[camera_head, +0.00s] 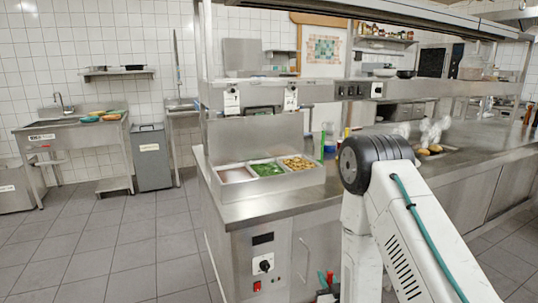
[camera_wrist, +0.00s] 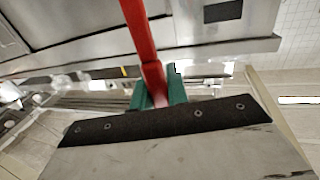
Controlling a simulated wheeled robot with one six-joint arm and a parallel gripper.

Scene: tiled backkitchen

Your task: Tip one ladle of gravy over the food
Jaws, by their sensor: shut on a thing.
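In the wrist view my gripper (camera_wrist: 157,92) has its green fingers shut on a red handle (camera_wrist: 138,30). The handle runs up out of the picture, so I cannot see its far end or tell whether it is the ladle. In the head view small red and green parts show low beside my arm; the rest of the gripper is hidden or cut off. Three food wells sit on the steel counter: a pinkish one (camera_head: 236,174), one with green food (camera_head: 267,169) and one with golden-brown pieces (camera_head: 297,163). I cannot make out any gravy.
The steel counter (camera_head: 282,207) has a bare front strip. Golden-brown food (camera_head: 430,150) lies under steam on the right-hand worktop. A sink table (camera_head: 75,130) and a grey bin (camera_head: 152,157) stand at the left wall. The tiled floor at left is clear.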

